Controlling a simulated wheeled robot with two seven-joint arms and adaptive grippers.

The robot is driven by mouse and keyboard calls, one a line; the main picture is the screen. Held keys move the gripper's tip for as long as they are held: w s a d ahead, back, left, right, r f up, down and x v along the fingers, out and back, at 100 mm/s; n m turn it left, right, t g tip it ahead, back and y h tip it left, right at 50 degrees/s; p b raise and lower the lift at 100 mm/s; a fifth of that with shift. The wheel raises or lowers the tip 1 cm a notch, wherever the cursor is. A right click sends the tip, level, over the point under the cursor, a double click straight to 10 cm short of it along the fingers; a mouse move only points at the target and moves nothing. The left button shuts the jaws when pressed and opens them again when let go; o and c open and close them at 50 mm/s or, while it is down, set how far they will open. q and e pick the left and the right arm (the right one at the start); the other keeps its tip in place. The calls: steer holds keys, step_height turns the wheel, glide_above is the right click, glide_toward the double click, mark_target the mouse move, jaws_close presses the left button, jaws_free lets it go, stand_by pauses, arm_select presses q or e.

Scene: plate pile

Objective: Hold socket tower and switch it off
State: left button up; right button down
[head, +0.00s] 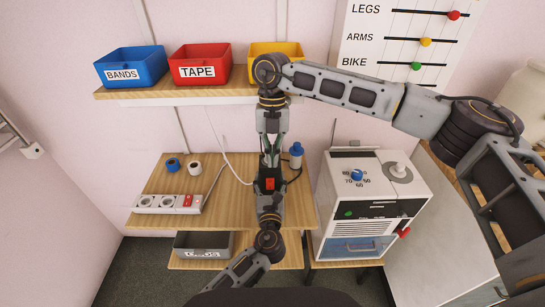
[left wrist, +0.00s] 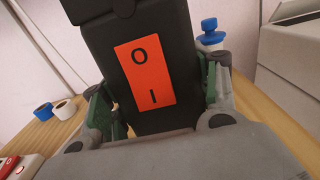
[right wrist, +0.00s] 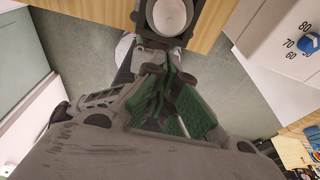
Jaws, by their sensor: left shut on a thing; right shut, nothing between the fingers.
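The socket tower is a dark upright block (left wrist: 190,45) with an orange-red rocker switch (left wrist: 145,75) marked O above I, facing the left wrist camera. In the head view the switch (head: 270,184) shows near the table's right side. My left gripper (left wrist: 158,100) is shut on the tower, one green-padded finger on each side. My right gripper (head: 269,158) is shut and empty, pointing down just above the tower. In the right wrist view its green fingertips (right wrist: 165,75) meet near the tower's round white socket (right wrist: 172,15). Whether they touch the tower I cannot tell.
A white power strip (head: 168,203), two tape rolls (head: 173,165) and a blue-capped bottle (head: 296,155) stand on the wooden table (head: 240,215). A white cabinet (head: 400,168) with a dial is at right. Blue, red and yellow bins sit on the shelf above.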

arm_select(q)
steer(key=shift+a+f, duration=0.1)
steer(key=shift+f, duration=0.05)
steer(key=o, duration=1.9)
steer(key=shift+s, duration=0.1)
